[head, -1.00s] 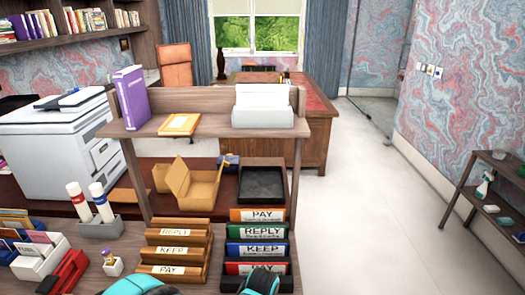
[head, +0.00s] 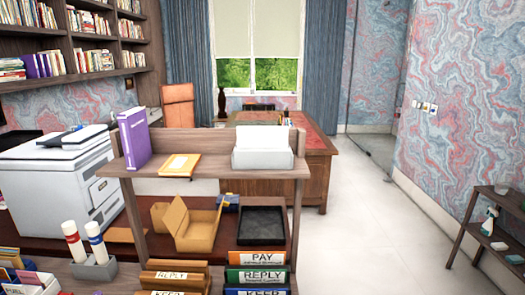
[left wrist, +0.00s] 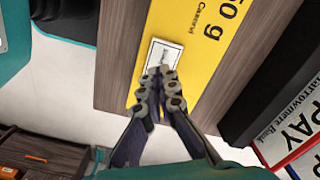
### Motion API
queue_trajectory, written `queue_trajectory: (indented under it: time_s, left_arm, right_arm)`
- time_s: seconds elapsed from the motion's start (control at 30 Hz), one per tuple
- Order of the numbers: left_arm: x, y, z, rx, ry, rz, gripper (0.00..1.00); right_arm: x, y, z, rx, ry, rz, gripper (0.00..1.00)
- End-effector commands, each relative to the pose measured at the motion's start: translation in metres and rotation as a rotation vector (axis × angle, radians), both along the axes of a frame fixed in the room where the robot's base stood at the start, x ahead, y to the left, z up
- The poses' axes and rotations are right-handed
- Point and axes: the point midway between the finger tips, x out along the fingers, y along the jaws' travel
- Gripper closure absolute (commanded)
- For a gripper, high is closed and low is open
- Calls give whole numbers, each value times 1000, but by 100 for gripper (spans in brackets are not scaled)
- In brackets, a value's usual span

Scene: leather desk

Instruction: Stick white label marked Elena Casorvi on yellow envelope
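In the left wrist view, a yellow surface (left wrist: 197,35) with dark print, including "50 g" and "Casorvi", lies along brown wood. A small white label (left wrist: 166,57) with a dark border shows in front of it; its print is too small to read. My left gripper (left wrist: 161,77) has its fingertips close together at the label's lower edge and appears shut on it. I cannot tell whether the label touches the yellow surface. In the head view, a flat yellow item (head: 180,165) lies on the upper shelf. My right gripper is in neither current view.
A purple book (head: 134,138) and a white holder (head: 262,158) stand on the upper shelf (head: 215,172). Below are an open cardboard box (head: 190,225), a black tray (head: 262,228) and labelled folders (head: 262,275). A printer (head: 60,180) stands at left.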

Motion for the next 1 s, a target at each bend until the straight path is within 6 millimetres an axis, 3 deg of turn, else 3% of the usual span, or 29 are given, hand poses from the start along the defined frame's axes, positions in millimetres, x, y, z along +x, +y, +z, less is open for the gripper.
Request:
queue_trajectory:
  time_s: [1.0]
  left_arm:
    - [0, 0, -13, 0, 0, 0, 100]
  right_arm:
    - [0, 0, -12, 0, 0, 0, 60]
